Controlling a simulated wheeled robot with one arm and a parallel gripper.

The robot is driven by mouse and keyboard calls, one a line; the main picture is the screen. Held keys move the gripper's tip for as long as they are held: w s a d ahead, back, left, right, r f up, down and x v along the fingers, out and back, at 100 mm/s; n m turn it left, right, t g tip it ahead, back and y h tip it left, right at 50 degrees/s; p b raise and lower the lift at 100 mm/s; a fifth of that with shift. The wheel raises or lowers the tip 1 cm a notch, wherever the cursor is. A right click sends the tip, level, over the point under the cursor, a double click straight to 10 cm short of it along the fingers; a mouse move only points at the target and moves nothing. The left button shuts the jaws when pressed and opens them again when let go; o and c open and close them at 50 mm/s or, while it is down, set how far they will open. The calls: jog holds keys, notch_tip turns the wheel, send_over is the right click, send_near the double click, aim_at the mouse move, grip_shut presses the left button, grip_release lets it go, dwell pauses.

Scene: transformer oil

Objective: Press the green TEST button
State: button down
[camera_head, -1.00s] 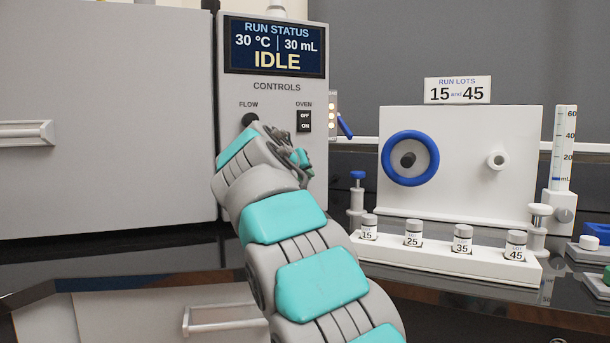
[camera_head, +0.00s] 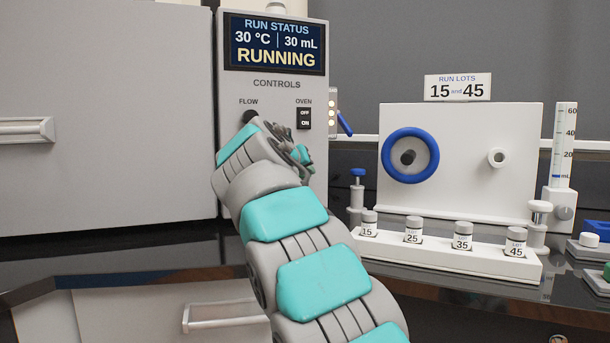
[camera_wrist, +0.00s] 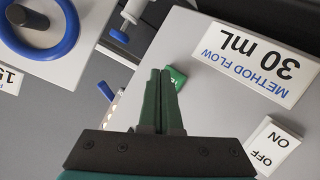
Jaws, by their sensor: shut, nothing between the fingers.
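The control panel (camera_head: 318,180) carries a display (camera_head: 274,46) that reads RUNNING, with 30 °C and 30 mL. In the wrist view a small green piece with faint light lettering (camera_wrist: 178,76), likely the TEST button, shows beside my fingertips and is partly hidden by them. I cannot tell if the fingers touch it. My gripper (camera_wrist: 160,72) is shut and empty, its two fingers together, pointing at the panel. In the head view my arm covers the lower panel, and the green button does not show there.
The OVEN switch (camera_head: 304,118) and FLOW knob (camera_head: 251,116) are just above my gripper. A METHOD FLOW 30 mL label (camera_wrist: 258,62) shows in the wrist view. To the right stand a rack of lot vials (camera_head: 450,258) and a white panel with a blue ring (camera_head: 410,156).

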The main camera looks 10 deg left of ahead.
jog(key=shift+s+d, duration=0.15)
jog(key=shift+s, duration=0.15)
jog(key=shift+s+d+b, duration=0.4)
jog(key=shift+s+b, duration=0.15)
jog(key=shift+s, duration=0.2)
jog(key=shift+s+d+b, duration=0.35)
jog(key=shift+s+b, duration=0.2)
jog(key=shift+s, duration=0.15)
jog(key=shift+s+d+b, duration=0.4)
jog(key=shift+s+b, duration=0.15)
jog(key=shift+s, duration=0.2)
